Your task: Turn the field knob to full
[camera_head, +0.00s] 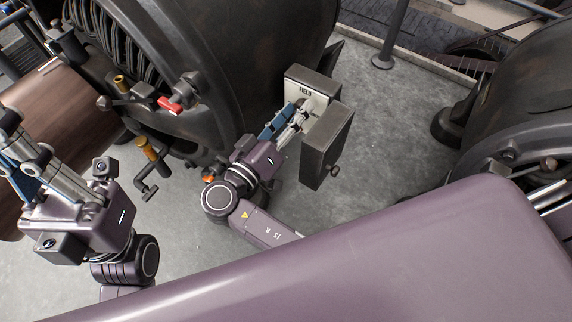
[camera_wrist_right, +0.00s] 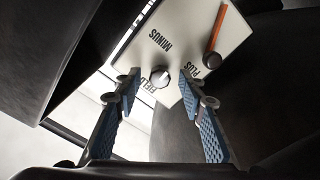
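The field knob (camera_wrist_right: 159,76) is a small round dark knob with a light mark on top, on a pale panel (camera_wrist_right: 190,22) lettered MINUS, PLUS and FIELD. In the head view the panel belongs to a grey metal box (camera_head: 310,76) marked FIELD, with its door (camera_head: 327,146) standing open. My right gripper (camera_head: 298,110) reaches into the box front. In the wrist view its blue-padded fingers are open, one on each side of the knob, with visible gaps. My left gripper (camera_head: 22,155) is at the left edge, away from the box; its fingertips are unclear.
A large dark dynamo (camera_head: 215,55) with a red handle (camera_head: 170,104) stands left of the box. Another machine (camera_head: 530,90) is at right. Grey floor (camera_head: 400,130) lies between them.

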